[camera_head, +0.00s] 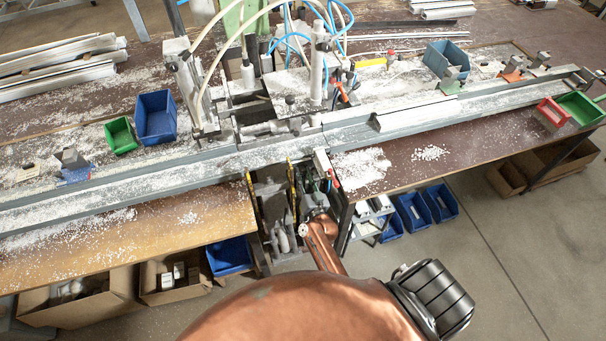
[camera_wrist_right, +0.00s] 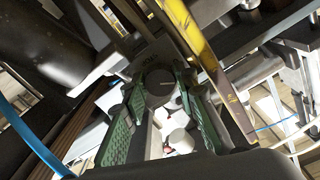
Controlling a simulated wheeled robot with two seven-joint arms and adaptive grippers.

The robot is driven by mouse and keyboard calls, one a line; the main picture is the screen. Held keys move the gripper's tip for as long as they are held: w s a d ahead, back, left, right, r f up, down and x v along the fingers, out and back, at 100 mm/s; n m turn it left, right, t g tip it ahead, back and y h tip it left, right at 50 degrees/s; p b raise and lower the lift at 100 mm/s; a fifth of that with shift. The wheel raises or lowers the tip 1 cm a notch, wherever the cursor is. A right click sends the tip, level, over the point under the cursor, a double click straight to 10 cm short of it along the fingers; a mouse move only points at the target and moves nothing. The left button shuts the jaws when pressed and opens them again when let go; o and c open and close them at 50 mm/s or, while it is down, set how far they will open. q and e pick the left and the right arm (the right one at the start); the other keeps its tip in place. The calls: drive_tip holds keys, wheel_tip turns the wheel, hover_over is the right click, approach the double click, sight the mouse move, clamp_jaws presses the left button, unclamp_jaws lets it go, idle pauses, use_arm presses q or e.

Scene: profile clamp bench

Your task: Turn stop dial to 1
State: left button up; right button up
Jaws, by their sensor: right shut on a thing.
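The stop dial (camera_wrist_right: 159,82) is a round dark knob with a short light line on its face, seen in the right wrist view. My right gripper (camera_wrist_right: 160,92), with green-padded fingers, is shut on the dial, one finger on each side. In the head view my copper right arm reaches up to my right gripper (camera_head: 312,192) at the gap in the bench front; the dial cannot be made out there. My left gripper is not in view.
Yellow-edged upright bars (camera_wrist_right: 205,55) stand close to the right gripper. A long metal profile rail (camera_head: 420,118) runs across the bench above the gap. Blue bins (camera_head: 440,203) and cardboard boxes (camera_head: 78,305) are below. The floor at lower right is clear.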

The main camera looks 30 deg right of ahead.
drive_tip(key=m, duration=0.5)
drive_tip(key=shift+f, duration=0.1)
idle(0.5)
drive_tip(key=o, duration=0.9)
drive_tip(key=shift+s+a, duration=0.1)
drive_tip(key=shift+s, duration=0.15)
drive_tip(key=v, duration=1.1)
drive_tip(key=shift+s, duration=0.25)
